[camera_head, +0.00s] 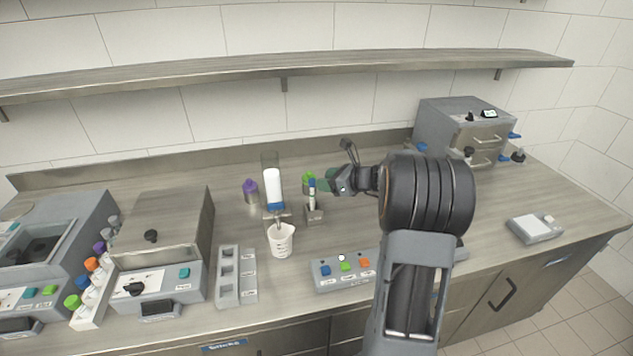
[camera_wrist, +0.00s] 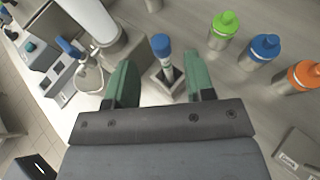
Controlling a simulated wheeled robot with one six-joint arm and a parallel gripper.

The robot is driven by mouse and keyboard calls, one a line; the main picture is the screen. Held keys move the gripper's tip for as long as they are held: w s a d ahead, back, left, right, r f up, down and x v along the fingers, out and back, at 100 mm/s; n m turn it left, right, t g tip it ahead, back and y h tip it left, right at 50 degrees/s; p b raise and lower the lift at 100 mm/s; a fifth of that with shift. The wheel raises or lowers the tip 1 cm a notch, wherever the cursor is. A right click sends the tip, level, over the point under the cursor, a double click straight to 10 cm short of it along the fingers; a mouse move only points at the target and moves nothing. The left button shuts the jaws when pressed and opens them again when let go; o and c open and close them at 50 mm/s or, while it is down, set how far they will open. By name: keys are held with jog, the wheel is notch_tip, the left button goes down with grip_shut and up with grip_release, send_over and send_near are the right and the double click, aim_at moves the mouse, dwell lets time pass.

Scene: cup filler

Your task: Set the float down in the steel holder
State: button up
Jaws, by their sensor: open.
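The float, with a blue top (camera_wrist: 161,43) and a pale stem, stands in the square steel holder (camera_wrist: 157,87) in the wrist view. In the head view the float (camera_head: 312,187) stands roughly upright in the holder (camera_head: 315,214), right of the dispenser. My gripper (camera_wrist: 161,80) is open, its green fingers apart on either side of the float in the wrist view. In the head view my gripper (camera_head: 326,180) is just right of the float. I cannot tell whether a finger touches it. The bottom of the float is hidden inside the holder.
A dispenser with a white cylinder (camera_head: 272,187) stands left of the holder, with a white measuring cup (camera_head: 281,240) in front. Green (camera_wrist: 222,31), blue (camera_wrist: 259,50) and orange (camera_wrist: 303,76) capped bottles stand nearby. A button box (camera_head: 343,270) lies in front.

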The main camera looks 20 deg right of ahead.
jog(key=v, duration=0.5)
jog(key=s+a+n+g+h, duration=0.1)
jog(key=s+a+n+g, duration=0.2)
jog(key=s+a+n, duration=0.35)
jog(key=s+a+n+g+h, duration=0.1)
jog(key=s+a+n+g, duration=0.3)
jog(key=a+n, duration=0.45)
jog(key=s+a+f+n+h, duration=0.1)
jog(key=s+n+h, duration=0.4)
jog(key=s+n, duration=0.6)
jog(key=shift+a+f+n+h, duration=0.3)
jog(key=shift+a+n, duration=0.6)
jog(key=shift+n, duration=0.8)
jog(key=shift+w, duration=0.1)
